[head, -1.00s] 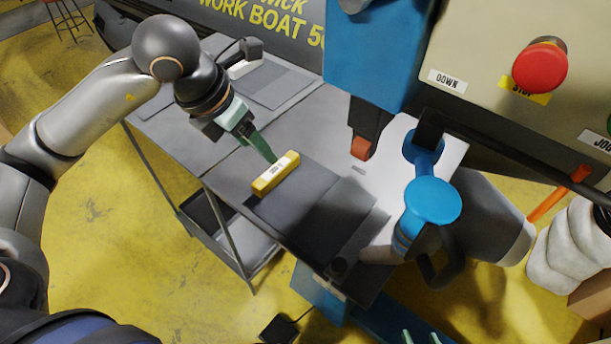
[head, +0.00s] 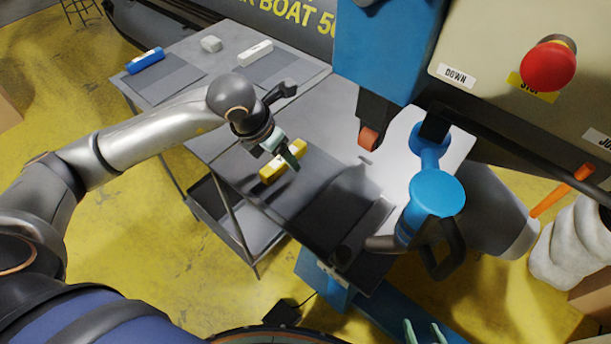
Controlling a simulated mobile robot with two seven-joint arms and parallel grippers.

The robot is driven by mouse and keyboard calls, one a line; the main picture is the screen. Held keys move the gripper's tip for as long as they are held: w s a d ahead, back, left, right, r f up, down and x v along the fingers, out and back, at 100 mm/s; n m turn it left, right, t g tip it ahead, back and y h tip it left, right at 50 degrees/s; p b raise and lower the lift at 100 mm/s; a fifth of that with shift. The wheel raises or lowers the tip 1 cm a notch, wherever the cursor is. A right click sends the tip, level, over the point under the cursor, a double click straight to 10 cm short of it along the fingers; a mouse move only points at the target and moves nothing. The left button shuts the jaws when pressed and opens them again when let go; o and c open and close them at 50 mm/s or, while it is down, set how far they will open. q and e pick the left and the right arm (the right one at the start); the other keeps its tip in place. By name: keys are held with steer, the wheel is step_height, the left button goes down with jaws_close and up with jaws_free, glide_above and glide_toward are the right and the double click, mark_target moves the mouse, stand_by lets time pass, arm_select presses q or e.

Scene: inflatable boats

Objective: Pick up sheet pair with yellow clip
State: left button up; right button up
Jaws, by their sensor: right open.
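The yellow clip (head: 270,174) is a short bar with a pale label. It lies along the left edge of a dark grey sheet (head: 318,180) on the grey table. Whether there are two layers of sheet I cannot tell. My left gripper (head: 291,159), with green fingertips, is over the middle of the clip and hides part of it. Its fingers overlap each other in this view, so I cannot tell whether they are open or touch the clip. My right gripper (head: 424,332) shows only as two green fingertips, apart and empty, at the bottom edge.
A blue clip (head: 146,61) and a white clip (head: 255,53) lie with grey sheets at the table's far end, near a small pale block (head: 211,44). A machine with a blue handle (head: 437,194), red stop button (head: 549,66) and orange roller (head: 369,138) stands on the right.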

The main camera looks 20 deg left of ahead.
arm_select(q)
steer(key=shift+f, duration=0.1)
steer(key=shift+c, duration=0.3)
jaws_close()
stand_by(0.4)
